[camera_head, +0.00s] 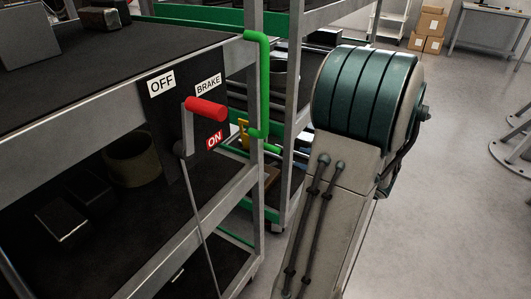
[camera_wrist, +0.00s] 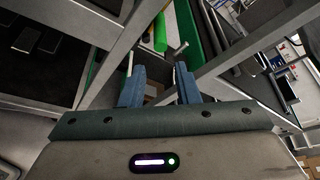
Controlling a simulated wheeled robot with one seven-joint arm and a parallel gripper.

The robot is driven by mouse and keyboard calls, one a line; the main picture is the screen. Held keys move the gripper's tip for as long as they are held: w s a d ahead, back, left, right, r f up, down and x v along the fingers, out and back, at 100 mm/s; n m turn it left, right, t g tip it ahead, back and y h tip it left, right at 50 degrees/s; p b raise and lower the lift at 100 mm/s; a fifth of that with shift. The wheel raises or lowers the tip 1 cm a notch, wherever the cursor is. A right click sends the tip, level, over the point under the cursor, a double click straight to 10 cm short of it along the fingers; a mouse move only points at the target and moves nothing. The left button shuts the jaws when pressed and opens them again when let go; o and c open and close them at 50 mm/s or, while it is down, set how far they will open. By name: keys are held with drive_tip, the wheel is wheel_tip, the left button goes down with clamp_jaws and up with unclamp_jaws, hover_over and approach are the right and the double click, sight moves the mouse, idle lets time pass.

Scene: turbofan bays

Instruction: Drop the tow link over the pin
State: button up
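My gripper (camera_wrist: 160,72) shows in the wrist view. Its two blue fingers stand apart, and I see nothing held between them. In the head view my own arm hides it. Beyond the fingers are grey rack posts, a green rail and a bright green bar (camera_wrist: 160,32). I cannot make out a tow link or a pin for certain. A small yellow piece (camera_head: 243,133) shows between the two carts in the head view, partly hidden by a post; I cannot tell what it is. Thin metal pieces near the fingertips are too small to tell.
The near cart (camera_head: 95,105) carries a brake panel (camera_head: 162,112) with a red-gripped lever (camera_head: 206,109) and a green handle (camera_head: 264,85) at its corner. A second green-railed cart (camera_head: 200,17) stands close behind. The floor at right is open, with boxes (camera_head: 428,29) far back.

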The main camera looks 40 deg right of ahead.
sight(271, 149)
drive_tip(key=b+x, duration=0.1)
drive_tip(key=x, duration=1.2)
drive_tip(key=shift+w+a+b, duration=0.15)
drive_tip(key=shift+w+b, duration=0.2)
drive_tip(key=shift+w, duration=0.05)
clamp_jaws()
